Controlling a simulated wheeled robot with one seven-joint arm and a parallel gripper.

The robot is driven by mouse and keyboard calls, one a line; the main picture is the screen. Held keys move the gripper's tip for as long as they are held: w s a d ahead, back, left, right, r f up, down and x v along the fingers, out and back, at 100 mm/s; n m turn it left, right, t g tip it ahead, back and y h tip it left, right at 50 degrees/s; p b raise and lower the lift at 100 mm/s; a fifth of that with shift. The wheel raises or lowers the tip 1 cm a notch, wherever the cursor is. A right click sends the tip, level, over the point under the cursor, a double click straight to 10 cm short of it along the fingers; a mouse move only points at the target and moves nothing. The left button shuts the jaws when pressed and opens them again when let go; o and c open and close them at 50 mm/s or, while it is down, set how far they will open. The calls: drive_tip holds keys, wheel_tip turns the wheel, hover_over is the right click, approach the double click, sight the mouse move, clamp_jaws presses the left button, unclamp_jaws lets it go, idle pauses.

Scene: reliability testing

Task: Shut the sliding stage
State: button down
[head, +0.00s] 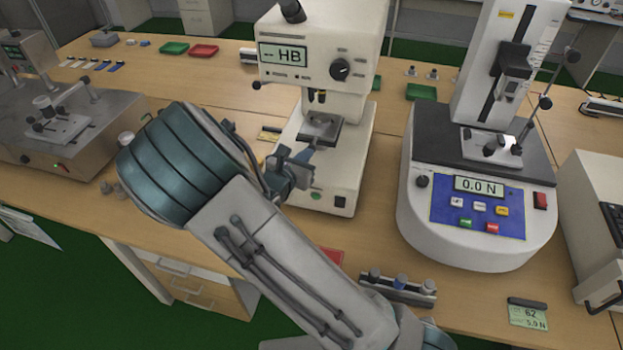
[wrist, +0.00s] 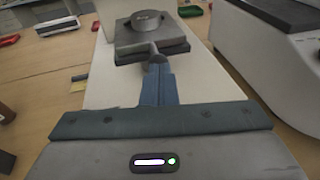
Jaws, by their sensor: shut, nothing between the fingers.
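The sliding stage (head: 322,127) is a dark grey plate on the white hardness tester (head: 325,75) marked HB. The wrist view shows the stage (wrist: 123,43) as stacked square plates with a round grey piece (wrist: 147,22) on top. A short stem with a small knob (wrist: 155,60) sticks out of its near side. My gripper (wrist: 158,73) is shut and empty, its blue fingers together right at this knob. I cannot tell whether they touch it. In the head view my gripper (head: 309,152) is in front of the stage, above the tester's white base.
A force tester (head: 475,215) reading 0.0 N stands to the right. A steel machine (head: 70,130) stands at the left. A small rack (head: 398,288) and a display card (head: 527,314) lie near the bench's front edge. Some wooden bench (head: 375,235) is clear between the testers.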

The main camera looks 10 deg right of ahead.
drive_tip(key=shift+w+r, duration=0.2)
drive_tip(key=shift+r, duration=0.05)
drive_tip(key=v, duration=1.4)
drive_tip(key=shift+a+f, duration=0.15)
drive_tip(key=shift+f, duration=0.1)
drive_tip(key=s+d+r+m+g, duration=0.1)
drive_tip(key=s+d+m+g, duration=0.4)
drive_tip(key=d+m, duration=0.3)
drive_tip(key=s+d+r+m+g, duration=0.2)
drive_tip(key=s+d+m+g, duration=0.2)
drive_tip(key=d+m+g, duration=0.3)
drive_tip(key=s+r+m+t+y, duration=0.1)
drive_tip(key=s+r+m+y, duration=0.2)
drive_tip(key=m, duration=0.4)
drive_tip(key=s+d+r+m+t+y, duration=0.1)
drive_tip(key=s+r+m+y, duration=0.2)
drive_tip(key=s+m+y, duration=0.2)
drive_tip(key=shift+s+r+m+y, duration=0.4)
drive_tip(key=shift+s+m, duration=0.25)
drive_tip(key=shift+m, duration=0.45)
